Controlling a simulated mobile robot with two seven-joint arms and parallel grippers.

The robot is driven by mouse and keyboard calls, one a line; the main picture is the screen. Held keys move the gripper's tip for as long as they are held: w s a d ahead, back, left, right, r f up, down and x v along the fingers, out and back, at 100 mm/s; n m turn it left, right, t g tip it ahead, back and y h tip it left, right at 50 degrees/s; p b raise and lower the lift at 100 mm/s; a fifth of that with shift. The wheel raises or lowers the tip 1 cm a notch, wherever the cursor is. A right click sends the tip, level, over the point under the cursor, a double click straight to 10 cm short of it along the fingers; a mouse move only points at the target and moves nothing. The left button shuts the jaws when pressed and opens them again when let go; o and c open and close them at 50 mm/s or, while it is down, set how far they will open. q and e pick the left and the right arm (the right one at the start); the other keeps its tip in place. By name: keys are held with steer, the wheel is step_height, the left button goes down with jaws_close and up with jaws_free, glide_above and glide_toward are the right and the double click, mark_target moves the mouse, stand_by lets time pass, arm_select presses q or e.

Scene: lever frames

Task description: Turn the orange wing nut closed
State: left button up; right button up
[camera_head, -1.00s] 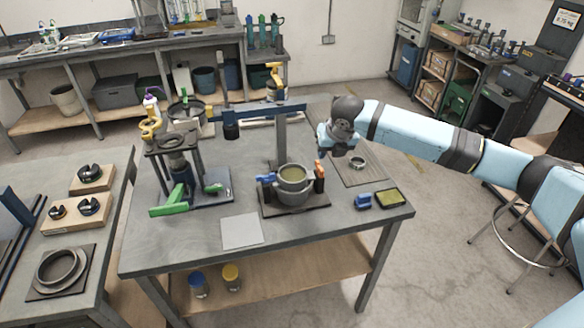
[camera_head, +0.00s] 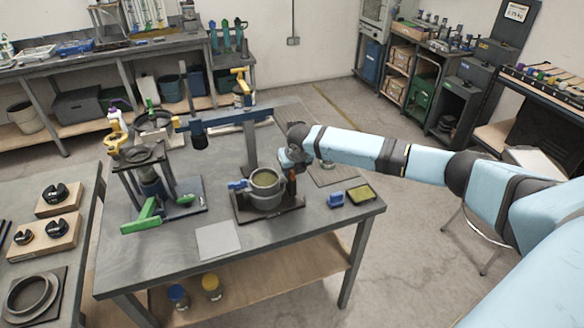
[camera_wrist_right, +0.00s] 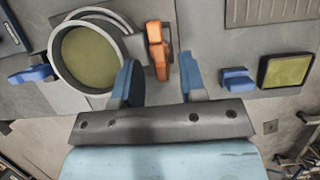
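The orange wing nut (camera_wrist_right: 157,48) stands at the right side of a grey round pot clamp (camera_wrist_right: 60,72) with an olive-coloured fill. In the head view the orange wing nut (camera_head: 291,185) is just below my right gripper (camera_head: 290,163), and the pot (camera_head: 265,188) is beside it. In the right wrist view my right gripper (camera_wrist_right: 159,62) is open. Its two blue fingers lie left and right of the lower part of the wing nut, with gaps on both sides. I cannot tell their height relative to it. My left gripper is not in view.
A blue handle (camera_wrist_right: 30,74) is on the pot's other side. A small blue block (camera_wrist_right: 237,80) and a dark tray with an olive pad (camera_wrist_right: 287,71) lie right of the gripper. A post with a blue crossbar (camera_head: 225,120) rises behind the pot.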

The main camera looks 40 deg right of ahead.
steer(key=shift+f, duration=0.3)
jaws_close()
